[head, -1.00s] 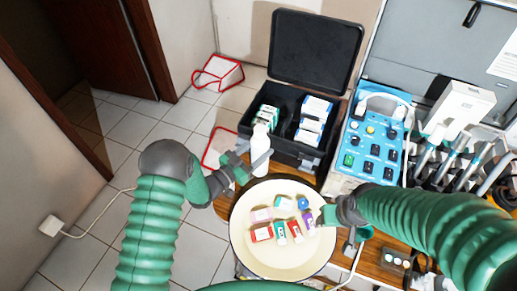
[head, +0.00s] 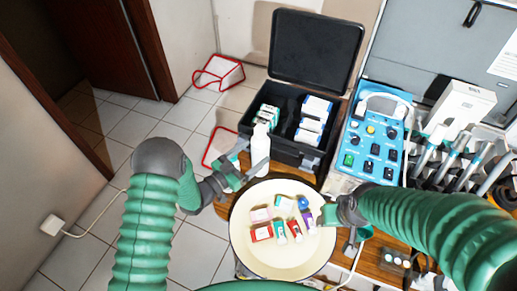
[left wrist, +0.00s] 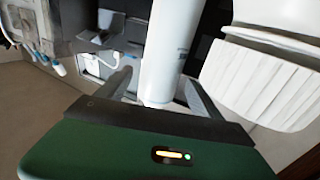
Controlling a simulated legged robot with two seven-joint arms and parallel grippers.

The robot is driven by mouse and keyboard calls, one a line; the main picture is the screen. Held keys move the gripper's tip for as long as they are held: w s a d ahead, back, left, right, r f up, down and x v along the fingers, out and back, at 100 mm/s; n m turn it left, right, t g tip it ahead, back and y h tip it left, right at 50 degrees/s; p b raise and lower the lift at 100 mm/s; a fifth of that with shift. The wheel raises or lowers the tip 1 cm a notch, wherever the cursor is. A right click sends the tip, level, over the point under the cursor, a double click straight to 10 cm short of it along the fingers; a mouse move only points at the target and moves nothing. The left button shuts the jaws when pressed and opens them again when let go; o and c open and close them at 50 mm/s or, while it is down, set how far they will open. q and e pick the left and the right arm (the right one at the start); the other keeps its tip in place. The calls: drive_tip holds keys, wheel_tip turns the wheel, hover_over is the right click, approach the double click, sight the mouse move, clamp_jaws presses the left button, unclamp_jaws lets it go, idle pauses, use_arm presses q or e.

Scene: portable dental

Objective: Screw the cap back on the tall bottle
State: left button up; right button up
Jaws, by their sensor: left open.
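The tall white bottle (head: 260,152) stands upright at the table's left edge, in front of the black case. My left gripper (head: 251,162) is open beside it. In the left wrist view the bottle (left wrist: 170,45) stands between the spread fingers (left wrist: 160,92), with a gap showing on its left side; I cannot tell whether either finger touches it. A small round blue piece (head: 303,202) lies on the round cream tray (head: 285,262); I cannot tell whether it is the cap. My right gripper (head: 340,213) is over the tray's right rim, near a purple item (head: 308,218); its fingers are unclear.
Several small boxes and tubes (head: 280,230) lie on the tray. An open black case (head: 290,150) with boxes stands behind the bottle. A blue control unit (head: 370,145) and a rack of dental handpieces (head: 440,150) stand to the right. Open floor lies left.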

use_arm(q)
drive_tip(key=v, duration=0.9)
drive_tip(key=shift+w, duration=0.1)
drive_tip(key=w+a+n+g+y, duration=0.1)
drive_tip(key=a+n+g+y, duration=0.3)
drive_tip(key=a+y, duration=0.65)
drive_tip(key=s+r+n+g+y, duration=0.2)
drive_tip(key=s+n+g, duration=0.3)
drive_tip(key=s, duration=1.3)
drive_tip(key=shift+s+a+r+g, duration=0.15)
drive_tip(key=shift+s+r+g, duration=0.15)
drive_tip(key=shift+g, duration=0.3)
